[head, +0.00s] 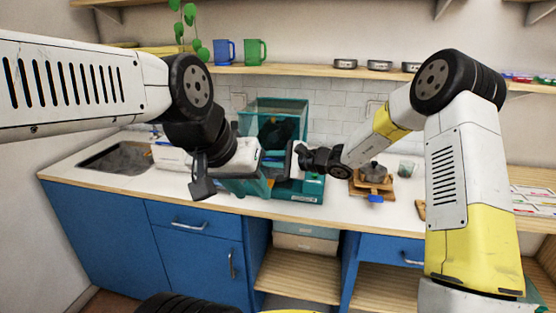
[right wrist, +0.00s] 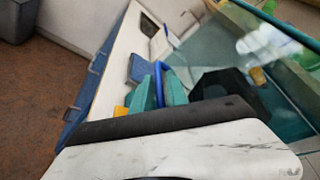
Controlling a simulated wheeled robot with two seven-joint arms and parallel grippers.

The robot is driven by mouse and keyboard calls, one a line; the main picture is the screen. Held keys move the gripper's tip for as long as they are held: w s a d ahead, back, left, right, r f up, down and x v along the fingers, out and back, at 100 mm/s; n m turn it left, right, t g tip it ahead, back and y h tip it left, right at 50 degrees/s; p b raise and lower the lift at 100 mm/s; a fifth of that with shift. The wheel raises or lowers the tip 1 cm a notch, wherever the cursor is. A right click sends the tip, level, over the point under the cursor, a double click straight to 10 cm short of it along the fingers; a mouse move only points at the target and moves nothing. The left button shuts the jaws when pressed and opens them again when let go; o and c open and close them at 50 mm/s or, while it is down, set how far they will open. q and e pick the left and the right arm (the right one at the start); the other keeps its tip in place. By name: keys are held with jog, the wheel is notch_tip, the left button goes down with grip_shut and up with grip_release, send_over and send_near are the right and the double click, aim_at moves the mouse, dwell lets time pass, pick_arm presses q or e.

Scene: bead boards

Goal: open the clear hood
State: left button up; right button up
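The clear hood (head: 273,106) is a teal-tinted see-through box on the counter at the back, with a dark shape inside. Its clear panel (right wrist: 208,48) also shows at the right of the right wrist view. I cannot tell for sure whether the hood is raised or lowered.
A teal base (head: 305,195) sits below the hood. On its right are a wooden stand with a grey pot (head: 373,172) and a glass (head: 406,168). A sink (head: 118,158) is at left. A shelf (head: 310,69) with a blue mug (head: 225,52) and a green mug (head: 255,52) runs above.

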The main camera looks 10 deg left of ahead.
grip_shut()
jog(key=shift+f, duration=0.1)
dwell(1.3)
